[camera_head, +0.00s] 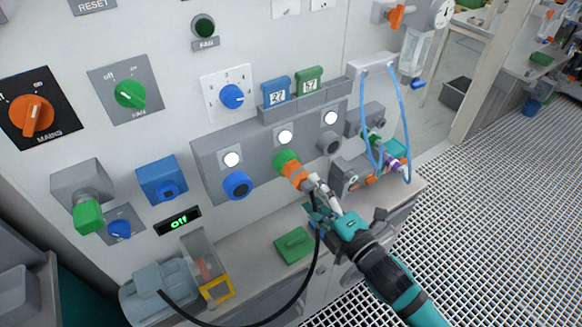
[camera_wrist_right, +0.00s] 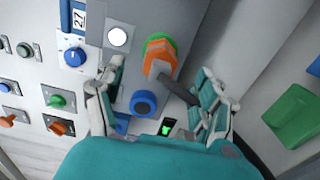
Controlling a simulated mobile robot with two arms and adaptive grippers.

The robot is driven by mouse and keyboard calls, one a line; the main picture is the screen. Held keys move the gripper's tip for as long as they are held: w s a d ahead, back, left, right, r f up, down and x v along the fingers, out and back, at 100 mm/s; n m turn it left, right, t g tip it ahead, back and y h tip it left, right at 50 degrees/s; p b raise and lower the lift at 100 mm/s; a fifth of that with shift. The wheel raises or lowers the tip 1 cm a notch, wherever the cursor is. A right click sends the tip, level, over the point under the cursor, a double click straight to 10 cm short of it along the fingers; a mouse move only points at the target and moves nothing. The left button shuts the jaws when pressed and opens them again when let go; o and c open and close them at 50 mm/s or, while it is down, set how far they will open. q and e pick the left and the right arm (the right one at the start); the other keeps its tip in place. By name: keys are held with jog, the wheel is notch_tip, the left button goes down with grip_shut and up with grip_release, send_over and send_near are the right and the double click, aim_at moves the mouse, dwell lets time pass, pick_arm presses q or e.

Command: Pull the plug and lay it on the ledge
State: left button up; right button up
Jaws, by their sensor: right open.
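The plug (camera_head: 293,172) is orange with a green collar and sits in the middle socket of the grey socket panel (camera_head: 212,160). A black cable (camera_head: 318,245) hangs from it in a loop to the lower left. In the right wrist view the plug (camera_wrist_right: 160,58) lies ahead, between the line of the two fingers. My right gripper (camera_head: 318,188) is open just in front of the plug, at its cable end; the wrist view shows its fingers (camera_wrist_right: 160,85) spread. I cannot tell if they touch it. The ledge (camera_head: 240,235) runs below the panel. My left gripper is not in view.
A green block (camera_head: 294,245) lies on the ledge. A grey motor-like unit (camera_head: 160,288) and a yellow-framed part (camera_head: 217,289) stand to its left. A blue socket (camera_head: 237,186) is left of the plug. Blue tubing (camera_head: 403,110) hangs at the right. Bare ledge shows left of the green block.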

aim_at(298, 178)
jog(key=shift+b+x, duration=0.35)
jog(key=shift+x, duration=3.1)
jog(key=shift+r+p, duration=0.1)
jog(key=shift+p, duration=0.25)
grip_shut()
jog(key=shift+s+f, duration=0.15)
jog(key=shift+f, duration=0.05)
jog(key=shift+p+v, duration=0.3)
jog(key=shift+v, duration=0.8)
jog(key=shift+d+r, duration=0.15)
jog(key=shift+s+d, duration=0.1)
jog(key=shift+s, duration=0.05)
